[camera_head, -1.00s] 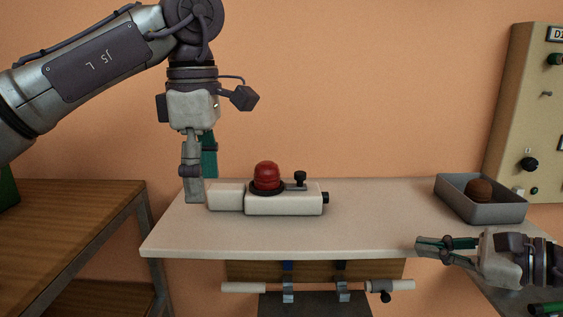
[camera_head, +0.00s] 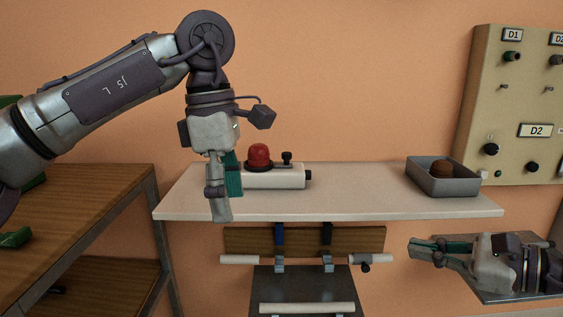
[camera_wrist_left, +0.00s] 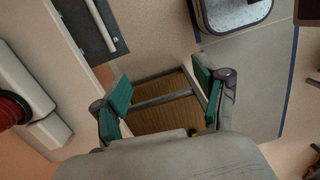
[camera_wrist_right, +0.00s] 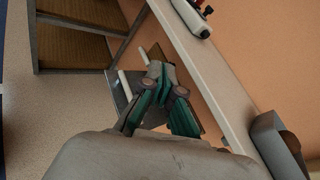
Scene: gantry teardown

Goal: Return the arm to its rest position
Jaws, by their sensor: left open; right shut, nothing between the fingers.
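My left arm comes in from the left in the head view, and its gripper (camera_head: 224,198) points down in front of the white device with the red dome (camera_head: 258,155). In the left wrist view my left gripper (camera_wrist_left: 165,95) is open, with nothing between its green pads. My right gripper (camera_head: 428,250) is at the lower right of the head view, pointing left, below the front edge of the white shelf (camera_head: 350,207). In the right wrist view my right gripper (camera_wrist_right: 160,75) is shut and empty.
A grey tray (camera_head: 455,187) with a brown round thing (camera_head: 439,168) stands at the shelf's right end. A beige panel (camera_head: 510,110) is on the wall. A wooden bench (camera_head: 80,200) stands at left. White bars on clips (camera_head: 278,263) are below the shelf.

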